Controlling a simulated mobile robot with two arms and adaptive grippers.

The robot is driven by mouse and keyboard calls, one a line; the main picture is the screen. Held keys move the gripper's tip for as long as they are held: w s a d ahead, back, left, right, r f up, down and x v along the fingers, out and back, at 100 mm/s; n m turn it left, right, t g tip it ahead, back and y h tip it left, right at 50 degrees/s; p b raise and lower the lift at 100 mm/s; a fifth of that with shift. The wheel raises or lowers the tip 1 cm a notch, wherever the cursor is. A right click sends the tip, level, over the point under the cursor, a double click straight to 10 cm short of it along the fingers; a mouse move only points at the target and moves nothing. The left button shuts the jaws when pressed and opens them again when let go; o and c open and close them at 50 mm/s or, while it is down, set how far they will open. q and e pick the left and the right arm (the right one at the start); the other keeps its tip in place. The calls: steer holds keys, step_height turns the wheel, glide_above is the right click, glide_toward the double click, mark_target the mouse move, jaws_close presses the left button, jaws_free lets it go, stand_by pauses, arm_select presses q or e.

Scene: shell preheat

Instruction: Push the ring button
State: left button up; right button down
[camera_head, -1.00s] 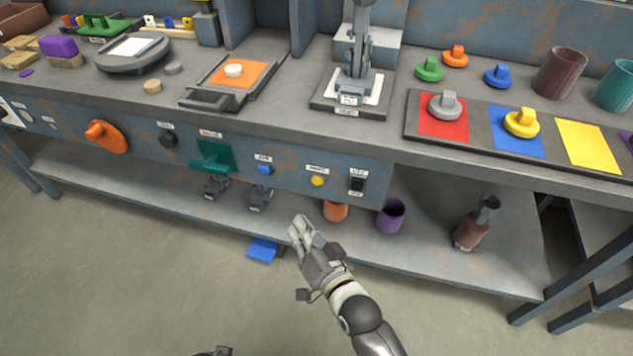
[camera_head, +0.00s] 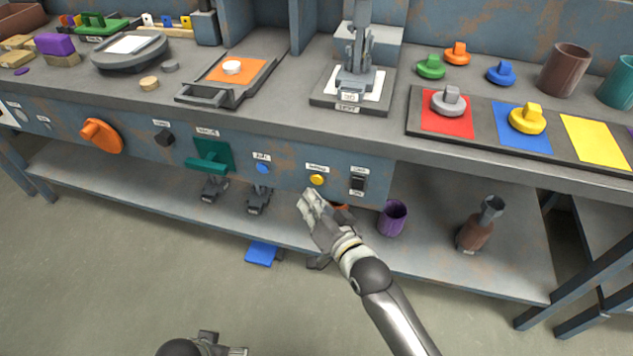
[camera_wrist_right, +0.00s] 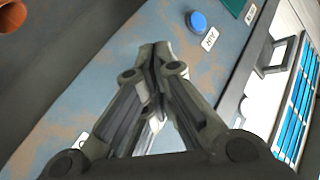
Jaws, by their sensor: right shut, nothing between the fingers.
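A round yellow button (camera_head: 317,180) sits on the blue-grey front panel below the bench top, under a small white label. A blue button (camera_head: 263,168) is to its left; it also shows in the right wrist view (camera_wrist_right: 198,22). My left gripper (camera_head: 222,347) is partly in view at the bottom edge.
A black switch (camera_head: 357,183) is right of the yellow button. The lower shelf holds a purple cup (camera_head: 392,218) and a brown bottle-like object (camera_head: 476,232).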

mark_target(317, 179)
arm_select(q)
steer(key=shift+r, duration=0.2)
arm_select(e)
steer(key=shift+w+d, duration=0.2)
steer(key=shift+w, duration=0.4)
steer(key=shift+w, duration=0.1)
stand_by(0.8)
arm_select(q)
steer(key=shift+f, duration=0.8)
arm_select(e)
steer(key=shift+w+d, duration=0.1)
steer(key=shift+w, duration=0.2)
arm_select(q)
steer(key=shift+r, duration=0.15)
arm_select(e)
steer(key=shift+w, duration=0.15)
